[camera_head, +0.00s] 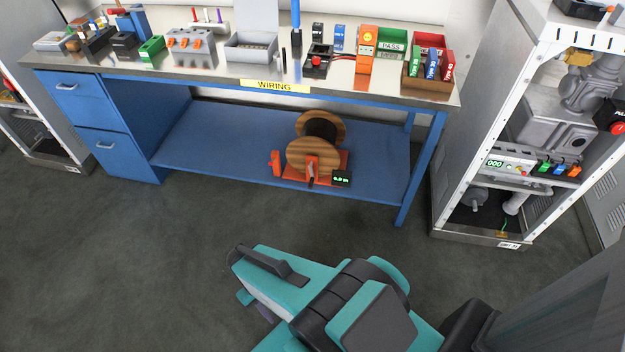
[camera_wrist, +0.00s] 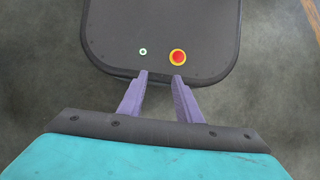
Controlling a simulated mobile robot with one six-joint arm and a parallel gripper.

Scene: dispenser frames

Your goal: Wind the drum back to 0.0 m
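The wooden cable drum (camera_head: 312,157) stands in an orange-red frame (camera_head: 277,163) on the blue lower shelf of the bench. Dark cable shows between its two round flanges. A small dark crank-like handle (camera_head: 311,180) is at its front. A small black display (camera_head: 341,178) beside it has green digits that look like 0.0 m, but they are too small to be sure. My gripper has two purple fingers, apart and empty, in the wrist view (camera_wrist: 160,76). In the head view my teal arm is low in front, well short of the drum, and the fingers are mostly hidden.
The bench top (camera_head: 205,72) above the drum overhangs the shelf (camera_head: 215,140). Blue drawers (camera_head: 85,100) stand left and a bench leg (camera_head: 421,170) right. An open equipment rack (camera_head: 505,150) stands further right. The grey floor before the bench is clear.

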